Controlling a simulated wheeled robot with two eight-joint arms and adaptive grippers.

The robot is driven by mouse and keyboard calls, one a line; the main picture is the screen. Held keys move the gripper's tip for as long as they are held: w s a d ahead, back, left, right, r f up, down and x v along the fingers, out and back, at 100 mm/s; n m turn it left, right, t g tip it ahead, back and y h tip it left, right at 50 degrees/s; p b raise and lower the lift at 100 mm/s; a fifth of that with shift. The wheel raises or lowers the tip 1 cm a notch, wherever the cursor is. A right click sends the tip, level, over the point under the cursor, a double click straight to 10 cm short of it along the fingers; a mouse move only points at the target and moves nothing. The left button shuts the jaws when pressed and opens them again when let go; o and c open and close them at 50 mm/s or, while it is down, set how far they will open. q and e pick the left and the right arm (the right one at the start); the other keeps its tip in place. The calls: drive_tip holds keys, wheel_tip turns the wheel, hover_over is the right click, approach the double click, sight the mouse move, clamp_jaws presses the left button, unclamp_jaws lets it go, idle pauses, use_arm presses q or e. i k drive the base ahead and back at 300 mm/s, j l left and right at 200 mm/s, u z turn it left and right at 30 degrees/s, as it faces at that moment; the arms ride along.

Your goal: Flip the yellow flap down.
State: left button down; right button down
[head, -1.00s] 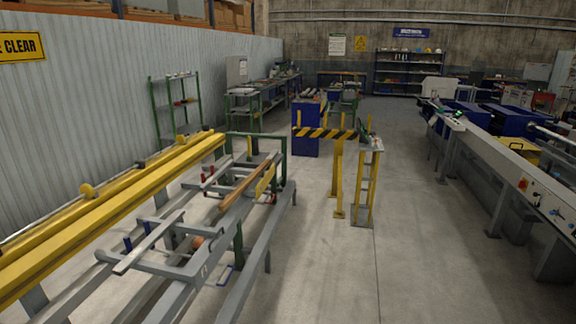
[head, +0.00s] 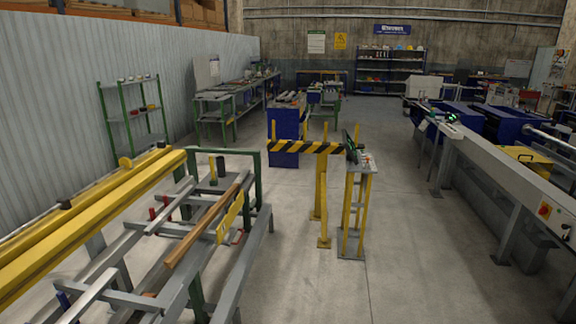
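A yellow flap (head: 229,218) stands tilted up along the right side of the grey runout table (head: 240,270), beside a long brown bar (head: 200,226). It looks like a flat narrow plate; its hinge is too small to make out. Neither of my grippers shows in the head view, so nothing of mine is seen near the flap.
Long yellow beams (head: 90,215) run along the table's left. A striped barrier arm (head: 300,147) reaches left from a yellow-legged stand (head: 353,210). A long grey conveyor (head: 500,170) fills the right. The concrete floor (head: 410,260) between is clear.

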sight(222, 228)
drive_tip(key=i, duration=3.75)
drive_tip(key=u, duration=0.4)
